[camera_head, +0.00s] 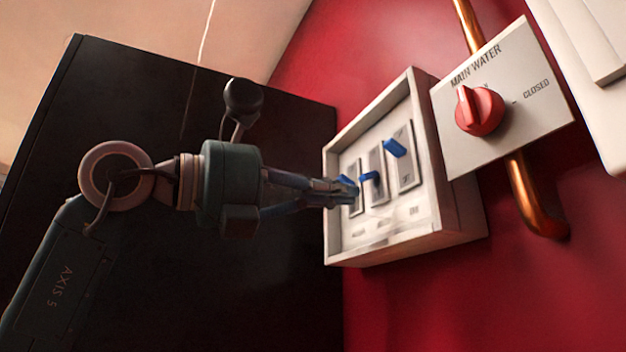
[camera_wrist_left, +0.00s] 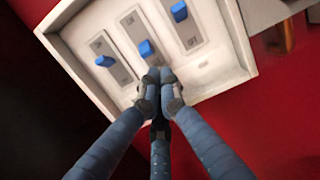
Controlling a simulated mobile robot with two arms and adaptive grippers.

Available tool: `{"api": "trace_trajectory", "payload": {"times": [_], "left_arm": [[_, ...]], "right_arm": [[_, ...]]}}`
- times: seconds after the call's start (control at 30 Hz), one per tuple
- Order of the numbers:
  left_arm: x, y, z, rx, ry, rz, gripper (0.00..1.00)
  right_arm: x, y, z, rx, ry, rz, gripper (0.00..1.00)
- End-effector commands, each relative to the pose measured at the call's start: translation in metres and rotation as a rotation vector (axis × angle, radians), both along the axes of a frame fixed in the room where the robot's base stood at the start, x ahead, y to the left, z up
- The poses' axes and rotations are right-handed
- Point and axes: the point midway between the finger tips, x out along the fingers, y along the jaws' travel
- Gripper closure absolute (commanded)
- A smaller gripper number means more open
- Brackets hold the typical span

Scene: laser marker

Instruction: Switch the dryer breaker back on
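The open breaker box (camera_head: 452,215) hangs on the red wall and holds three switches with blue levers in a row. The right lever (camera_head: 396,148) sits high on its plate. The middle lever (camera_head: 369,177) sits lower, and the left lever (camera_head: 347,181) is partly hidden by my gripper. The labels are too small to read, so I cannot tell which is the dryer. My left gripper (camera_head: 350,193) is at the box front; in the left wrist view its fingertips (camera_wrist_left: 161,78) are together, just below the middle lever (camera_wrist_left: 146,49), with nothing visible between them. Contact is unclear. My right gripper is not in view.
Right of the box is a MAIN WATER plate (camera_head: 545,115) with a red knob (camera_head: 479,110), over a copper pipe (camera_head: 535,200). A large dark panel (camera_head: 280,310) stands behind my left arm. The box's raised rim surrounds the switches. The wall below is clear.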

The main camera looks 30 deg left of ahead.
Motion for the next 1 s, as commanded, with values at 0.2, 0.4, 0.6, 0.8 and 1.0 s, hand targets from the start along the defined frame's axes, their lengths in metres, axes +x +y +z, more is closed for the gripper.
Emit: {"api": "trace_trajectory", "payload": {"times": [0.2, 0.4, 0.6, 0.8, 1.0], "left_arm": [[0.022, -0.017, 0.005, 0.001, 0.001, 0.000, 1.00], [0.028, -0.022, 0.004, 0.000, 0.000, 0.000, 1.00], [0.028, -0.021, 0.004, 0.000, 0.000, 0.000, 1.00], [0.027, -0.021, 0.005, -0.001, -0.001, 0.000, 1.00], [0.026, -0.020, 0.007, -0.001, -0.001, 0.000, 1.00]], "right_arm": [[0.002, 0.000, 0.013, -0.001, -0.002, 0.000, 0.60], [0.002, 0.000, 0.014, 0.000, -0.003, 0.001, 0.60], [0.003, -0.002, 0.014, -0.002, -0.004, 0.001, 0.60], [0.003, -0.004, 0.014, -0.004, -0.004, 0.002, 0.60], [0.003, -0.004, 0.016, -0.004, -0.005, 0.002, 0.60]]}}
